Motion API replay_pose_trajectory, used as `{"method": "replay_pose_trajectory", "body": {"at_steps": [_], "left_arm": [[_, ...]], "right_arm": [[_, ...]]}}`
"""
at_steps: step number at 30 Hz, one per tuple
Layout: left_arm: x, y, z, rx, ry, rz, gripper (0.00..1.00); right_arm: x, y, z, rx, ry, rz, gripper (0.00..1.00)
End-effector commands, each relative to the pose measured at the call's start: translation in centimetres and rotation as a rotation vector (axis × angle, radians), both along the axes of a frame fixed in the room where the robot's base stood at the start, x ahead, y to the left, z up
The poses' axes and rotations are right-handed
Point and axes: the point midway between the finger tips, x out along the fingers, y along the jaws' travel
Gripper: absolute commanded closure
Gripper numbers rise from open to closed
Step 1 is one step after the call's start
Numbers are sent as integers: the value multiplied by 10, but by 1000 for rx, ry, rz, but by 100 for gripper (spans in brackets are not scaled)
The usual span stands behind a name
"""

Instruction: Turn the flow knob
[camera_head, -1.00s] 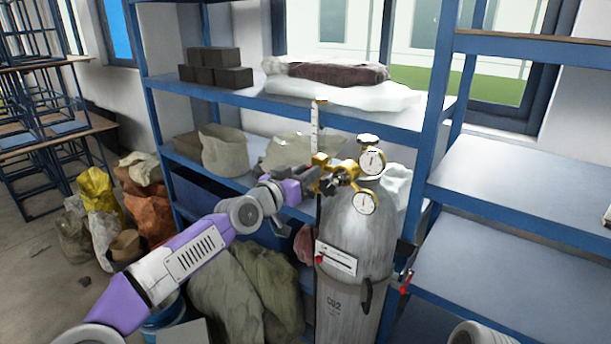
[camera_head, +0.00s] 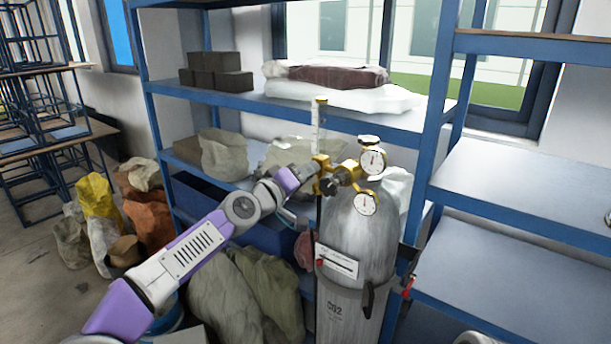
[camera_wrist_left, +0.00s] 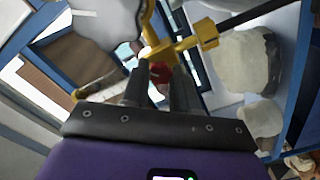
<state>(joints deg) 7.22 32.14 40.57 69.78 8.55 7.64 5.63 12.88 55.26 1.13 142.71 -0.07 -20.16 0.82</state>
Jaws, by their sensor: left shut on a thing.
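A grey CO2 cylinder (camera_head: 345,240) stands upright in front of the shelves. On its top sits a brass regulator (camera_head: 346,171) with an upper gauge (camera_head: 372,160), a lower gauge (camera_head: 366,204) and an upright flow tube (camera_head: 316,118). My left gripper (camera_head: 325,184) reaches in from the left, low on the regulator beneath the tube. In the left wrist view a red flow knob (camera_wrist_left: 160,72) sits between the tips of my left gripper (camera_wrist_left: 162,80), which is shut on it. The fingers hide the knob's sides. In the head view the knob cannot be made out. My right gripper is out of view.
Blue shelves (camera_head: 290,106) stand behind the cylinder, with dark blocks (camera_head: 217,72) and wrapped bags (camera_head: 340,92) on top. Full sacks (camera_head: 250,295) lie left of the cylinder under my left arm. The shelves at right (camera_head: 510,190) are mostly bare.

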Motion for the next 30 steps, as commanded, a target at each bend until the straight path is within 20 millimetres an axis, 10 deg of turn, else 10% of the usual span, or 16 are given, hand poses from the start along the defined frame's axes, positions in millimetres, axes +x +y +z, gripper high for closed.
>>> {"method": "replay_pose_trajectory", "body": {"at_steps": [20,21,26,30], "left_arm": [[0,0,1,-55,37,1,100],[0,0,1,-55,37,1,70],[0,0,1,-55,37,1,47],[0,0,1,-54,38,0,47]], "right_arm": [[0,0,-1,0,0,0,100],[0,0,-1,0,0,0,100],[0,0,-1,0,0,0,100],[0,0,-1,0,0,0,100]]}}
